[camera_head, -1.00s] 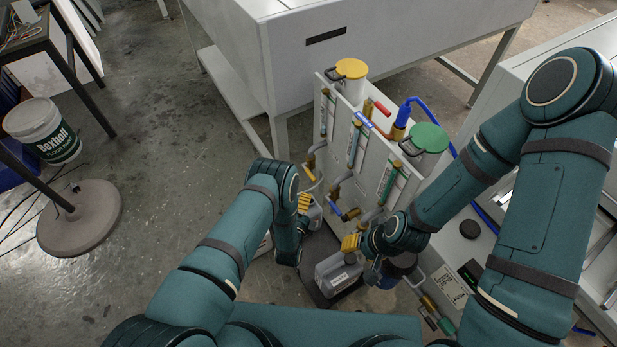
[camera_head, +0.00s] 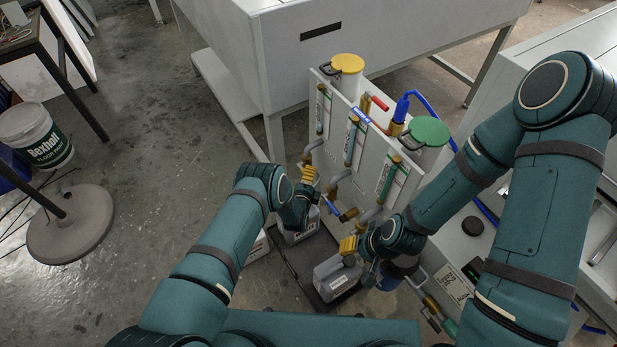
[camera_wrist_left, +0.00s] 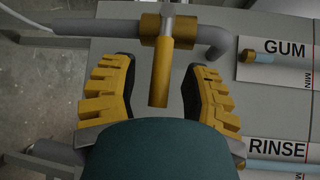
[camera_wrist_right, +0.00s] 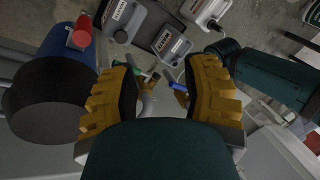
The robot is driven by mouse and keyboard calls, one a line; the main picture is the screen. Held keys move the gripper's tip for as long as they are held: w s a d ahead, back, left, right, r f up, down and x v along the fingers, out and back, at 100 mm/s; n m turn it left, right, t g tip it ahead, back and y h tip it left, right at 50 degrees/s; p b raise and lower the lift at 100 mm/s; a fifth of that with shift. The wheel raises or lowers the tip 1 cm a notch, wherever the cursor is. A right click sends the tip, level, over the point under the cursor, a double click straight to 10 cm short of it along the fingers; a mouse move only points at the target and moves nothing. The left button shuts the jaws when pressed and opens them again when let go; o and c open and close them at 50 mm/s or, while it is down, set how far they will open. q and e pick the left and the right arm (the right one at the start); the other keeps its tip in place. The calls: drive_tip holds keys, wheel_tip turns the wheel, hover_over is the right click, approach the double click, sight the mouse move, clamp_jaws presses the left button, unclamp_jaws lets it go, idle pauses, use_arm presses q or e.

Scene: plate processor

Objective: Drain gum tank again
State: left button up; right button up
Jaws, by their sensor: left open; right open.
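The left wrist view shows a brass valve with a yellow-brown handle (camera_wrist_left: 160,80) on a grey pipe (camera_wrist_left: 213,38), beside the GUM label (camera_wrist_left: 285,47). My left gripper (camera_head: 309,177) is open at the left end of the tank panel. Its fingers stand on either side of the handle, with visible gaps. A tank with a yellow cap (camera_head: 347,64) stands behind the panel (camera_head: 337,100). My right gripper (camera_head: 350,244) is open and empty in front of the panel's right part, above a grey jug (camera_head: 335,280). Another grey jug (camera_head: 300,234) stands below my left gripper.
A green-capped tank (camera_head: 429,131) is at the panel's right. A RINSE label (camera_wrist_left: 277,149) lies below GUM in the left wrist view. The right wrist view shows a blue valve handle (camera_wrist_right: 180,87) and red-capped container (camera_wrist_right: 81,34). Open floor (camera_head: 150,130) lies left.

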use_arm(q)
clamp_jaws()
drive_tip(key=shift+r+g, duration=0.3)
drive_tip(key=shift+r, duration=0.05)
drive_tip(key=shift+w+a+r+n+g+h+p, duration=0.15)
drive_tip(key=shift+r+n+g+h+p, duration=0.15)
drive_tip(key=shift+r+n+g+p, duration=0.35)
drive_tip(key=shift+w+a+r+n+g+h, duration=0.1)
drive_tip(key=shift+w+r+n+g+h, duration=0.1)
drive_tip(key=shift+r+n+g, duration=0.5)
drive_tip(key=shift+w+a+r+n+g+h, duration=0.2)
drive_tip(key=shift+n+g, duration=0.25)
drive_tip(key=shift+g, duration=0.4)
drive_tip(key=shift+d+r+b, duration=0.1)
drive_tip(key=shift+b, duration=0.2)
